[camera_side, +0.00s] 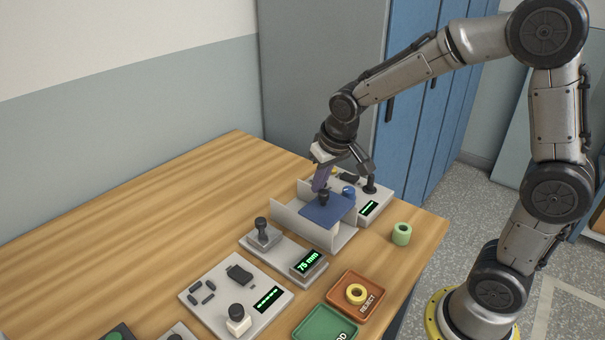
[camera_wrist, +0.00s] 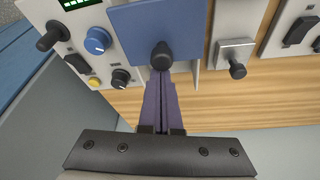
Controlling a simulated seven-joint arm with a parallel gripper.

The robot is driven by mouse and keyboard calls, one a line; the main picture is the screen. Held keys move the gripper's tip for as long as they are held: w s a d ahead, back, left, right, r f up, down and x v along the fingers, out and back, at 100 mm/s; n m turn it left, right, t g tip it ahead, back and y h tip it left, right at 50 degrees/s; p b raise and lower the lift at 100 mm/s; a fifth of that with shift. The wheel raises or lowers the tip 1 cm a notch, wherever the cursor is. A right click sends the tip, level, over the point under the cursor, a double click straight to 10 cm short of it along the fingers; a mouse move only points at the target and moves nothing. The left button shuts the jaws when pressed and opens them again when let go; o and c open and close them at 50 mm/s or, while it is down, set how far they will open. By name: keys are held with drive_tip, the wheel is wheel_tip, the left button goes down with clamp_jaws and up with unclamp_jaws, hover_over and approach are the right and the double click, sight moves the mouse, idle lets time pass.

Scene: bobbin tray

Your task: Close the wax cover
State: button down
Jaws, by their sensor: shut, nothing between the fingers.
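The wax cover is a flat blue plate (camera_side: 332,210) with a black knob (camera_side: 323,198). It lies over a light grey, wall-sided housing (camera_side: 290,216). In the wrist view the blue cover (camera_wrist: 150,25) fills the upper middle, with its knob (camera_wrist: 161,56) near the lower edge. My gripper (camera_side: 317,188) has purple fingers, pressed together with nothing between them. In the wrist view the fingertips (camera_wrist: 161,76) are right beside the knob; I cannot tell whether they touch it. How far the cover overlaps the housing's opening is partly hidden by my gripper.
Behind the housing is a control panel with a blue dial (camera_wrist: 97,41) and black lever (camera_side: 370,184). In front are a gauge reading 75 mm (camera_side: 309,265), another panel (camera_side: 215,277), a red reject tray (camera_side: 335,294) holding a yellow ring, and a green tray (camera_side: 312,325). A green bobbin (camera_side: 401,233) stands right.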

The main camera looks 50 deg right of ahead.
drive_tip(key=shift+s+f, duration=0.1)
drive_tip(key=shift+s, duration=0.7)
drive_tip(key=w+d, duration=0.1)
drive_tip(key=w, duration=0.3)
wheel_tip(320, 180, up, 14)
drive_tip(key=t, duration=0.2)
hover_over(334, 211)
drive_tip(key=s+a+f+n, duration=0.1)
drive_tip(key=s+f, duration=0.2)
drive_tip(key=s, duration=0.5)
drive_tip(key=s+a+f+n+y, duration=0.1)
drive_tip(key=s+f+n, duration=0.1)
drive_tip(key=s, duration=0.7)
drive_tip(key=shift+s+f, duration=0.15)
drive_tip(key=shift+f, duration=0.25)
